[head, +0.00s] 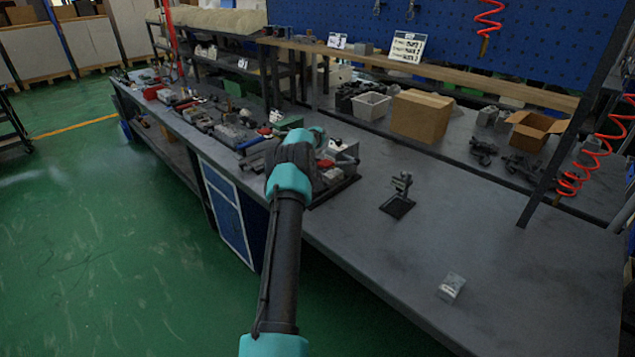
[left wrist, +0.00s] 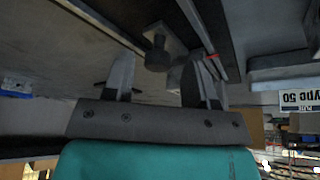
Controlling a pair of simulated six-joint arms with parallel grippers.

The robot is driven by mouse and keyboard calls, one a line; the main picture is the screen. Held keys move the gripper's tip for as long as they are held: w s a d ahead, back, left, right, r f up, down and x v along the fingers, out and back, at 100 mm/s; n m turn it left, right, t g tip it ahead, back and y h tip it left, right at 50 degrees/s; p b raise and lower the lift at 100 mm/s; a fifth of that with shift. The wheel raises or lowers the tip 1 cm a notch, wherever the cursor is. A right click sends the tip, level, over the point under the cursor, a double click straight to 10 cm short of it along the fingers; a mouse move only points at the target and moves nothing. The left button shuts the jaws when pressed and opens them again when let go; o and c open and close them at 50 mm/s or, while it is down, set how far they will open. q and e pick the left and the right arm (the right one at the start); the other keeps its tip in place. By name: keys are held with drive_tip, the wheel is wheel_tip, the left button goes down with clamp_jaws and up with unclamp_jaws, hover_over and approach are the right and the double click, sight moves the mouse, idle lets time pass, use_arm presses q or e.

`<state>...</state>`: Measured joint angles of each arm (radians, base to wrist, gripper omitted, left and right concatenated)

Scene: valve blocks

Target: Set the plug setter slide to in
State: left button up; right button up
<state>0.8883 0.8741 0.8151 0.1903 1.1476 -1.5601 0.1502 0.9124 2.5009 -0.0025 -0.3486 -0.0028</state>
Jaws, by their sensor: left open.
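My left arm reaches from the bottom of the head view to a dark fixture (head: 345,183) on the bench. My left gripper (left wrist: 160,72) is open in the left wrist view, with its two fingers apart. A dark knob-like part (left wrist: 157,48) on a pale block shows between and beyond the fingertips; I cannot tell for sure whether it is the plug setter slide or whether a finger touches it. In the head view the wrist covers part of the fixture, so the slide's position cannot be read. My right gripper is not in view.
A small dark stand (head: 398,205) and a silver block (head: 451,287) stand on the bench (head: 520,270) to the right. A cardboard box (head: 421,115) and a grey bin (head: 371,106) are behind. Several parts crowd the bench at the left. The bench's front right is mostly clear.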

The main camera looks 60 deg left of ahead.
use_arm(q)
drive_tip(key=v, duration=1.7)
